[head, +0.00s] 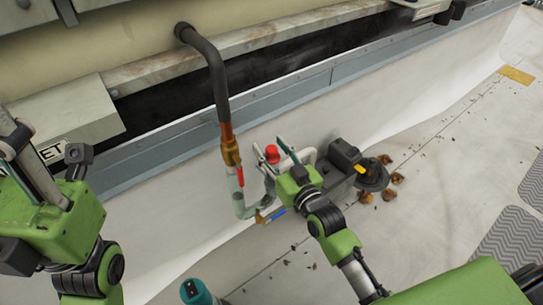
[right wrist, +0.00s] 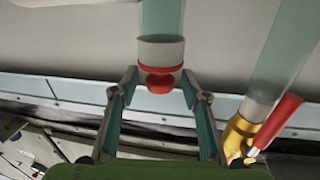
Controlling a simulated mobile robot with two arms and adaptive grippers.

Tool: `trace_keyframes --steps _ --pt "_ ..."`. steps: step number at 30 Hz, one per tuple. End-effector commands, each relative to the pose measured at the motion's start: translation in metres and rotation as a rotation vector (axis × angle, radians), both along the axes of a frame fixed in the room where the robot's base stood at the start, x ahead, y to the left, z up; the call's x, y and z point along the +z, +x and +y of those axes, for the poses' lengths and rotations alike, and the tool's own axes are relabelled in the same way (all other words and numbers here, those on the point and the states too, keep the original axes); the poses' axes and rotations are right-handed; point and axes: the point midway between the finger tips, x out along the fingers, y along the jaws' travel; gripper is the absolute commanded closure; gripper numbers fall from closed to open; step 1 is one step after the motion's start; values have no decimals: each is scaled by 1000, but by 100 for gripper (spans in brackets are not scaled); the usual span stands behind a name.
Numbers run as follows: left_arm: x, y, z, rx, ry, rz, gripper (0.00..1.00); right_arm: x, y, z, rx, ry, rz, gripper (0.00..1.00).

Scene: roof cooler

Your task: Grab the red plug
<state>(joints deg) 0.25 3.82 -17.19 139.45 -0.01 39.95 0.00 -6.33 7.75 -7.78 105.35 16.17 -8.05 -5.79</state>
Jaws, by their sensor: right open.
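The red plug (head: 272,153) sits on the end of a clear pipe beside the white wall in the head view. In the right wrist view the red plug (right wrist: 160,82) has a rounded knob below a white collar on the clear tube. My right gripper (head: 276,149) is open, with its fingers on either side of the plug. In the right wrist view the fingertips (right wrist: 160,90) flank the knob, with a visible gap on each side. My left gripper (head: 14,145) is at the left edge, partly cut off; its jaw state is unclear.
A brass valve (right wrist: 240,135) with a red handle (right wrist: 280,118) is close to the right finger. A dark pipe (head: 215,75) comes down from the cooler. A dark pump-like unit (head: 343,155) stands right of my gripper. Dry leaves (head: 388,190) lie on the roof.

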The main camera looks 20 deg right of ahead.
Motion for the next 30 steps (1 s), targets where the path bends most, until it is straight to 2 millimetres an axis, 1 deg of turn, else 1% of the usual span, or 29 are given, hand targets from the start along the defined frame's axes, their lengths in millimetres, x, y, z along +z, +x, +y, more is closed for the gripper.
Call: trace_keyframes --steps 1,4,5,14,19,20,23,30 --pt "0 0 0 0 0 0 60 0 0 0 0 0 0 66" --pt "0 0 0 0 0 0 60 0 0 0 0 0 0 92" --pt "0 0 0 0 0 0 60 0 0 0 0 0 0 95" --pt "0 0 0 -1 0 0 60 1 0 0 0 0 -1 95" --pt "5 -2 0 -1 -2 -7 60 9 0 0 0 0 -2 95" --pt "6 -2 1 -1 -4 -5 60 12 0 0 0 0 -2 95" --pt "-4 4 1 -2 -3 46 60 24 0 0 0 1 -1 95" --pt "-12 4 4 -6 -10 121 60 65 0 0 0 1 -3 95"
